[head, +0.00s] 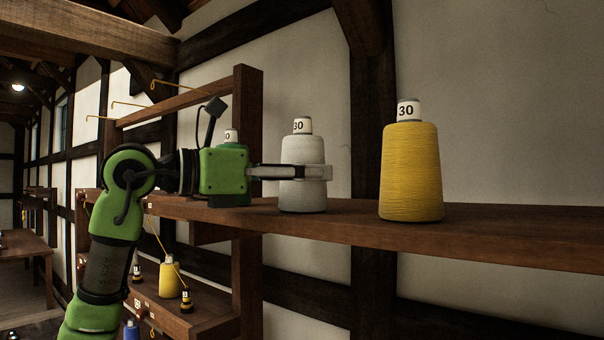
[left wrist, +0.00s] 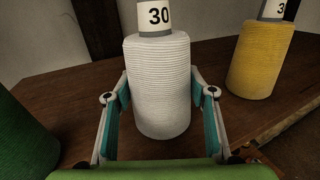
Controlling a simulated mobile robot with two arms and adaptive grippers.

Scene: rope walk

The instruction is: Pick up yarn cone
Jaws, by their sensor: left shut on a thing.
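A white yarn cone (head: 303,188) with a "30" label on top stands upright on the wooden shelf (head: 490,232). My left gripper (head: 318,172) reaches in from the left and is shut around the cone's middle, with its base seeming to rest on the shelf. In the left wrist view the white cone (left wrist: 160,85) sits between the two fingers (left wrist: 160,100). A yellow cone (head: 411,172), also labelled "30", stands to its right and shows in the left wrist view (left wrist: 259,62). My right gripper is in neither view.
A dark green cone (left wrist: 22,140) is at the left of the wrist view. Behind my gripper in the head view another "30" label (head: 230,135) shows. A wooden post (head: 248,120) rises behind my arm. A lower shelf holds a small yellow cone (head: 169,278). The shelf right of the yellow cone is clear.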

